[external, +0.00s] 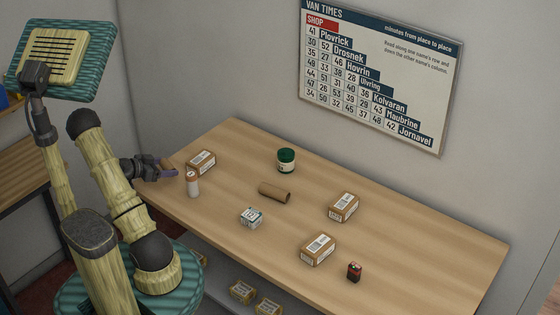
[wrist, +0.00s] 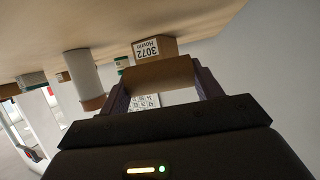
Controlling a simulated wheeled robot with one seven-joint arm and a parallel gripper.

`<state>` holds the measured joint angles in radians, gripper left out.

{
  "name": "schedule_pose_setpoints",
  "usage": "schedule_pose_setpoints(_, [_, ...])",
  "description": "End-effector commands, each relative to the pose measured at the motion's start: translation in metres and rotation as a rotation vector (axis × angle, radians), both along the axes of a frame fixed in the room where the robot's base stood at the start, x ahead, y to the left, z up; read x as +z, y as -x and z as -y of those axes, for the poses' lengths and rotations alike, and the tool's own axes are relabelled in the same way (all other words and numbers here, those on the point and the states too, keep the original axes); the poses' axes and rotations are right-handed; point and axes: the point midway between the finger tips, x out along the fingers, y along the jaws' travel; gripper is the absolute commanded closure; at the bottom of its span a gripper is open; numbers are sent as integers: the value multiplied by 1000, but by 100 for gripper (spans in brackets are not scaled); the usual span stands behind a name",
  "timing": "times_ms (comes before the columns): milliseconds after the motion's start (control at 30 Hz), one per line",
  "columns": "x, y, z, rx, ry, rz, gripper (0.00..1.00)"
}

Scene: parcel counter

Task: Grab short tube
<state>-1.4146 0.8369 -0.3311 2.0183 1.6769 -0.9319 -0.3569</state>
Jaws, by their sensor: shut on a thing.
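My gripper (external: 170,169) is over the left end of the counter, beside a labelled carton and a white bottle. Its fingers are shut on a short brown cardboard tube (wrist: 160,74), which spans the gap between them in the wrist view. Only a small brown part of this tube shows in the external view (external: 166,162). The wrist picture is upside down, so I cannot tell the tube's exact height above the counter. A longer brown tube (external: 275,191) lies on its side in the middle of the counter, apart from my gripper.
The carton (external: 201,162) and white bottle with orange-brown cap (external: 193,186) stand close to my gripper. A green jar (external: 286,160), a small white box (external: 251,218), two more cartons (external: 343,207) (external: 318,249) and a dark red-topped block (external: 354,271) stand on the counter (external: 420,255).

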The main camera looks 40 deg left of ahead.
Motion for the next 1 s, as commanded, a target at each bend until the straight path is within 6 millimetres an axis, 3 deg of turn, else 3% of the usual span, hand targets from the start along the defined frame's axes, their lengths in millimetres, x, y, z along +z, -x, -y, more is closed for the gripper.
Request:
schedule_pose_setpoints(200, [42,0,0,-1,-4,1,56])
schedule_pose_setpoints(333, [57,0,0,0,-1,-1,56])
schedule_pose_setpoints(1000, [61,0,0,0,1,1,56])
